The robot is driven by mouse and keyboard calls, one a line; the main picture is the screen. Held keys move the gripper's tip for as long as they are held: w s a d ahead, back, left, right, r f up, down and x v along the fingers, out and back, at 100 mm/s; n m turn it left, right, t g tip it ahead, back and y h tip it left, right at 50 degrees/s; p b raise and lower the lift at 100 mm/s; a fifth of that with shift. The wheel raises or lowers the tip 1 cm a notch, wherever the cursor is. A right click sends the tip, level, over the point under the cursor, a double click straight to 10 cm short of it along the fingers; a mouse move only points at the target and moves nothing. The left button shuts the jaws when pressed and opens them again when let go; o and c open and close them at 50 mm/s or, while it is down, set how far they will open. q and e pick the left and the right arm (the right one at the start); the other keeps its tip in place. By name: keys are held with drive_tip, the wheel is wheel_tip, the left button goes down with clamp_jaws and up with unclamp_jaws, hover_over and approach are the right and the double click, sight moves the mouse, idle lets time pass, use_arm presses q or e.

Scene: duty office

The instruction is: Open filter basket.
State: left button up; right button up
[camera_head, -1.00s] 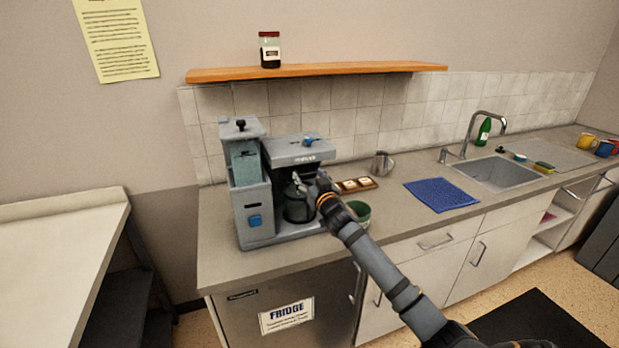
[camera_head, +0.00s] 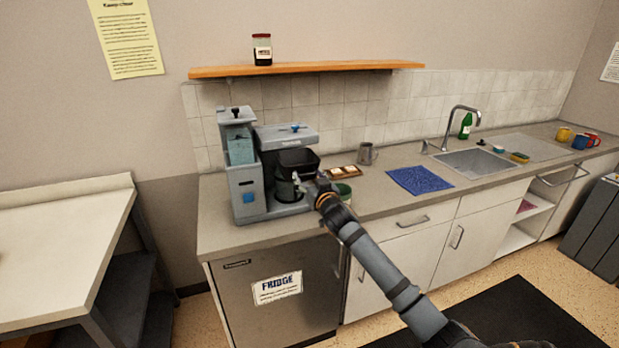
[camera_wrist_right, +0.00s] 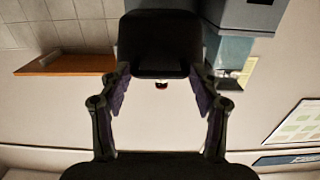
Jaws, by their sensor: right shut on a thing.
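The grey coffee maker (camera_head: 285,137) stands at the left end of the counter. Its black filter basket (camera_head: 298,160) juts out at the front, below the machine's top housing. The dark carafe (camera_head: 286,190) sits beneath it. My right gripper (camera_head: 310,185) is at the front of the basket, its fingers shut on it. In the right wrist view the dark basket (camera_wrist_right: 160,40) fills the upper middle, with a finger at each side; the exact grip contact is hard to see. My left gripper is not in view.
A shelf (camera_head: 310,69) with a jar (camera_head: 262,48) is above.

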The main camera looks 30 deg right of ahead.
drive_tip(key=shift+s+a+r, duration=0.2)
drive_tip(key=shift+s+r, duration=0.05)
drive_tip(key=shift+s, duration=0.2)
drive_tip(key=shift+w, duration=0.15)
drive_tip(key=shift+w+d+f, duration=0.25)
drive_tip(key=shift+w+f, duration=0.1)
drive_tip(key=shift+w, duration=0.1)
drive_tip(key=o, duration=1.4)
drive_tip(key=shift+a, duration=0.2)
drive_tip(key=shift+s+a+r, duration=0.1)
drive_tip(key=shift+r, duration=0.05)
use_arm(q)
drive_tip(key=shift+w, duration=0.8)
use_arm(e)
drive_tip(key=shift+v, duration=6.05)
